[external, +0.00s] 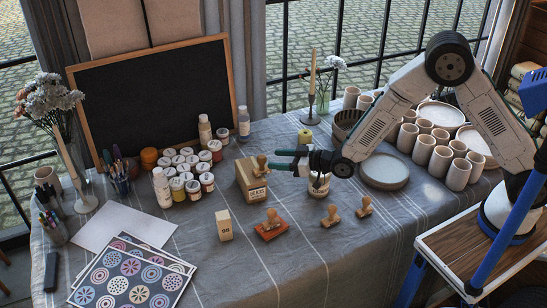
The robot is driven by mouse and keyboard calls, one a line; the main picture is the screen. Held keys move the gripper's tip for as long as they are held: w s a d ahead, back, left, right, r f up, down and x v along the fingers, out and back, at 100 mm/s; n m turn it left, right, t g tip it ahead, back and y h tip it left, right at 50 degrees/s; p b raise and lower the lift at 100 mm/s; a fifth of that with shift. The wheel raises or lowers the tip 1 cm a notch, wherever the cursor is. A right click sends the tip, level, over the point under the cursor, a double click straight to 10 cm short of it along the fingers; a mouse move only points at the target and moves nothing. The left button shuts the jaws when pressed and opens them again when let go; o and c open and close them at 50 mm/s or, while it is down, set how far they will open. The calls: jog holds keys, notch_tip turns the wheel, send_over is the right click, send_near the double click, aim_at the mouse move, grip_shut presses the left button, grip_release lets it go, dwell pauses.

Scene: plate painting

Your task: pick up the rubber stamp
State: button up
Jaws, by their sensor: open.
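My gripper (274,159) is open, its teal fingers pointing left above the wooden box (246,185) labelled BEADS. A wooden-handled rubber stamp (262,162) stands on the box, just left of the fingertips. The fingers look apart from it, but the gap in depth is hard to tell. Another wooden stamp (270,219) stands on an orange-red pad (272,233) at the front of the table. Two more stamps, one in the front middle (331,215) and one to its right (364,207), stand on the cloth.
The table (330,262) has a grey cloth with free room at the front. A small block (225,224) stands left of the pad. Paint jars (187,165) crowd the left, and a labelled jar (319,185) stands below my wrist. Plates (384,172) and cups (423,150) fill the right.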

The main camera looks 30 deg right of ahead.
aim_at(262, 156)
jog(key=x, duration=0.6)
jog(key=shift+w+f, duration=0.3)
jog(key=shift+w, duration=0.05)
jog(key=c, duration=1.1)
jog(key=shift+r, duration=0.5)
notch_tip(262, 156, up, 3)
jog(key=shift+s+d+f, duration=0.1)
jog(key=s+a+f+v, duration=0.1)
jog(key=s+a+v, duration=0.1)
jog(key=v, duration=1.2)
jog(key=x, duration=0.6)
jog(key=w+d+r+x, duration=0.1)
jog(key=x, duration=0.5)
jog(key=w+x, duration=0.1)
jog(key=x, duration=0.5)
jog(key=shift+w+d+r, duration=0.25)
jog(key=shift+w+r, duration=0.05)
jog(key=shift+r, duration=0.1)
jog(key=shift+f, duration=1.75)
